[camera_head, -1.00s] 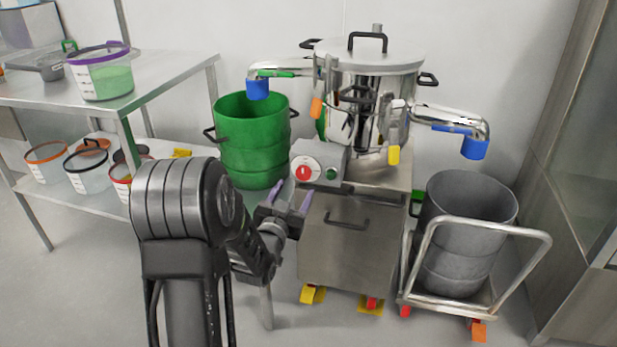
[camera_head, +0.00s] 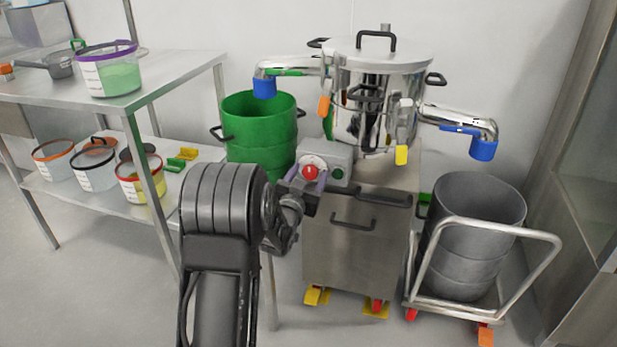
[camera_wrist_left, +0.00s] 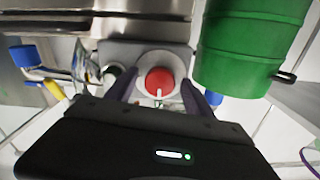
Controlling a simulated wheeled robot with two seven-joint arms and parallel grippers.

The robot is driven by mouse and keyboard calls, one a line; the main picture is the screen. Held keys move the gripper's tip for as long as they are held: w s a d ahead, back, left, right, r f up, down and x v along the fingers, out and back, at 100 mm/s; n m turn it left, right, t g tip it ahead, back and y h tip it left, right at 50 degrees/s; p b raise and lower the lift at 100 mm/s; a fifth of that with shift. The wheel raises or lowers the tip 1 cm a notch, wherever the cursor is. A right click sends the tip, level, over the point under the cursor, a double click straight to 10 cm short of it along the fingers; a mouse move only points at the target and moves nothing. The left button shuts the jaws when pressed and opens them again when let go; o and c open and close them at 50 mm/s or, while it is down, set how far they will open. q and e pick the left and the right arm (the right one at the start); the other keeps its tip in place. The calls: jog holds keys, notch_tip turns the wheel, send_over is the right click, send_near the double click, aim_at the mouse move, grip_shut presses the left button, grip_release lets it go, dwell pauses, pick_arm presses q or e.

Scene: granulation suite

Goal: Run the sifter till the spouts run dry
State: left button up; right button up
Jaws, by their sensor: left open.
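The sifter (camera_head: 378,62) is a steel drum with a lid on a steel cabinet. Its left spout (camera_head: 290,67) and right spout (camera_head: 455,117) have blue ends, and I see no flow from either. The control box (camera_head: 339,158) carries a red knob (camera_head: 310,171) on a white disc and a green button (camera_head: 337,173). My open left gripper (camera_head: 308,184) is at the box with its purple fingers either side of the knob. In the left wrist view the red knob (camera_wrist_left: 159,81) lies between the fingertips (camera_wrist_left: 160,90); contact cannot be told. My right gripper is not in view.
A green drum (camera_head: 258,135) stands under the left spout and a grey drum (camera_head: 472,230) on a trolley (camera_head: 535,262) under the right one. A steel table (camera_head: 165,85) with several tubs is at left. Clear floor lies in front of the cabinet.

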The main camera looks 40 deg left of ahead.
pick_arm(q)
grip_shut()
dwell(0.6)
